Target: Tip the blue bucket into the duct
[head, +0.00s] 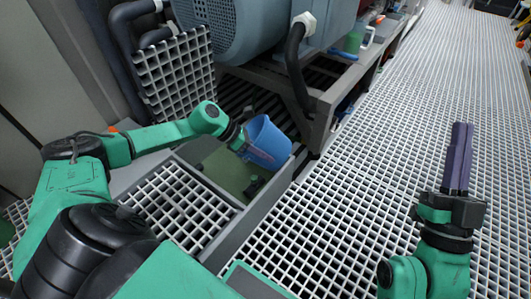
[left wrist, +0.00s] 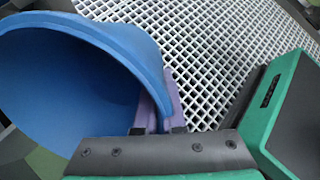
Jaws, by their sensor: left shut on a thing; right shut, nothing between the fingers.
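The blue bucket (head: 268,145) hangs above the open end of the duct (head: 222,166), a floor channel with a greenish bottom. The bucket looks tilted in the head view. My left gripper (head: 244,144) is shut on the bucket's wall near the rim. In the left wrist view the bucket (left wrist: 75,85) fills the left side, its mouth and shaded inside showing; the purple fingers (left wrist: 165,105) pinch its edge. I cannot see any contents. My right gripper (head: 461,158) is shut and empty, above the grating at the right.
A lifted grating panel (head: 178,75) leans upright behind the duct. Another grating (head: 180,208) covers its near part. A small dark object (head: 254,186) is in the duct. A large grey-blue machine (head: 265,30) stands on a frame behind. The grating floor (head: 345,205) at right is clear.

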